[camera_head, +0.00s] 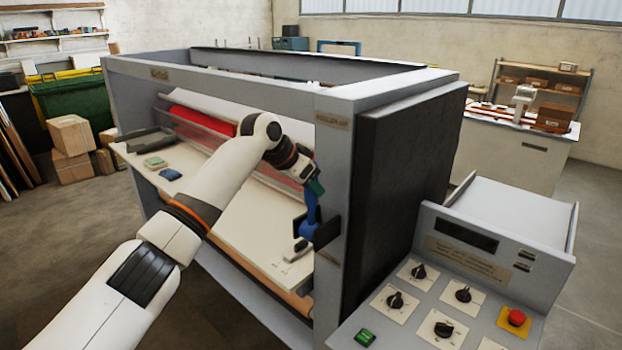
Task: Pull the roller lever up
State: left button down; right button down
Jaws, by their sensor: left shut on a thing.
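The roll laminator (390,90) is a large grey frame with a red roller (203,122) inside, behind a clear guard. The blue roller lever (310,212) stands at the inner side of the right frame post. Its lower end is at a dark bracket by the post. My left arm reaches in from the left, and my left gripper (315,187) is at the upper end of the lever, shut on it. The fingertips are small and partly hidden by the wrist. My right gripper is not in view.
A control panel (470,262) with several black knobs and a red button (516,317) stands at the right front. A pale work board (262,228) lies under my arm, with small green and blue pads at its left. Cardboard boxes (70,135) stand at the far left.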

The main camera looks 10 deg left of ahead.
pick_arm(q)
jog(key=shift+w+d, duration=0.15)
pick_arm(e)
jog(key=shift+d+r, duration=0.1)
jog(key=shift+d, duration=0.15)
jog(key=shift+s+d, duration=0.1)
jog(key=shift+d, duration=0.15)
pick_arm(q)
jog(key=c, duration=1.4)
grip_release()
jog(key=o, duration=0.3)
jog(key=shift+f, duration=0.1)
jog(key=shift+w+d, duration=0.1)
jog(key=shift+w, duration=0.05)
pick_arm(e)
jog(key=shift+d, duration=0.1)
